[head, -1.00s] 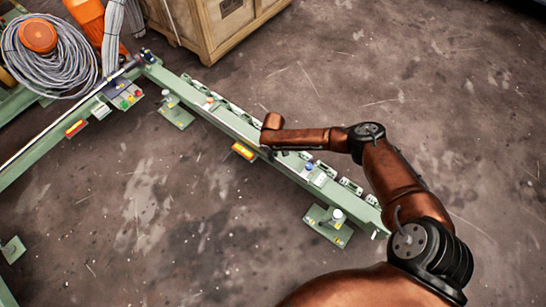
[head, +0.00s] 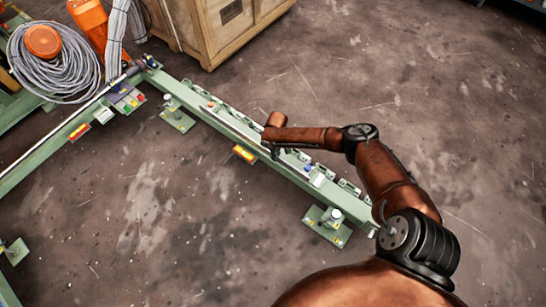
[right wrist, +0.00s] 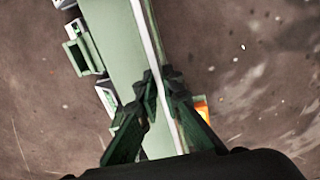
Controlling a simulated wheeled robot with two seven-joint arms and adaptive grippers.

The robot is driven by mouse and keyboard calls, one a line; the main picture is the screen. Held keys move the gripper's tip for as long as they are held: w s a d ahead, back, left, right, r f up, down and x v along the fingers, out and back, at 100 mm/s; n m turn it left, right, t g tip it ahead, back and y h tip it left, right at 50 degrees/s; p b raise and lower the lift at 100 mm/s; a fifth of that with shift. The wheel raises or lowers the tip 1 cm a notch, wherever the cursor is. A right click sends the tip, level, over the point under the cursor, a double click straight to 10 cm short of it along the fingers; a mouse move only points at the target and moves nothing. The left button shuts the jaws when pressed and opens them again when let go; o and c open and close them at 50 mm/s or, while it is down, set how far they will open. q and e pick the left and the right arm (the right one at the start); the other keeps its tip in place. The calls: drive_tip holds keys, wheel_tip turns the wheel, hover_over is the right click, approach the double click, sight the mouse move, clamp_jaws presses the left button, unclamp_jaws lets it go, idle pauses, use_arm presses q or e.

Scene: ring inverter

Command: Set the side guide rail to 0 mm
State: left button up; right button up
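The side guide rail (head: 228,122) is a thin pale strip along a long green beam (head: 347,207) in the head view. In the right wrist view the rail (right wrist: 147,35) runs as a white strip along the right edge of the green beam (right wrist: 117,40). My right gripper (head: 274,153) is at the middle of the beam. In the right wrist view its dark fingers (right wrist: 161,78) lie close on both sides of the rail and look shut on it. I cannot read any millimetre scale or the rail's setting. My left gripper is out of view.
A wooden crate (head: 232,38) stands behind the beam's far end. A coil of grey cable (head: 60,75) and orange equipment (head: 88,17) are at the upper left. Orange-yellow labels (head: 244,153) sit on the beams. Floor feet (head: 327,225) stick out. The floor on both sides is clear.

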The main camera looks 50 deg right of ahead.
drive_tip(key=o, duration=0.3)
drive_tip(key=shift+d, duration=0.4)
drive_tip(key=shift+o, duration=0.7)
drive_tip(key=shift+a, duration=0.15)
wheel_tip(320, 180, up, 12)
